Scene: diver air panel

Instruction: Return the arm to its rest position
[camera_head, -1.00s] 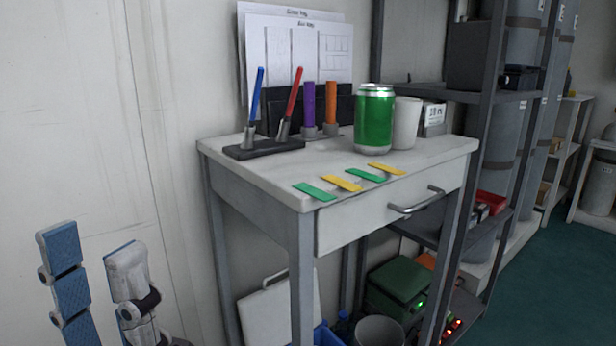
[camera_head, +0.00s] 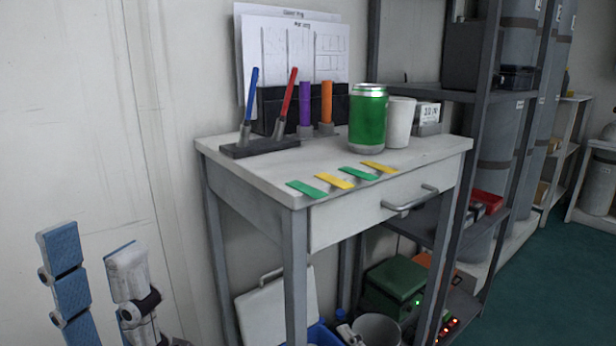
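My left gripper (camera_head: 92,246) shows at the lower left, its two blue-padded fingers pointing up and standing well apart with nothing between them. It is in front of the pale wall, left of the small white table (camera_head: 240,180) and clear of it in the picture. Its wrist and most of its arm are below the frame. My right gripper and arm are not in view.
A drawer handle (camera_head: 409,199) sticks out in front. A dark shelf rack (camera_head: 481,130) stands right; open floor (camera_head: 560,270) lies beyond.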

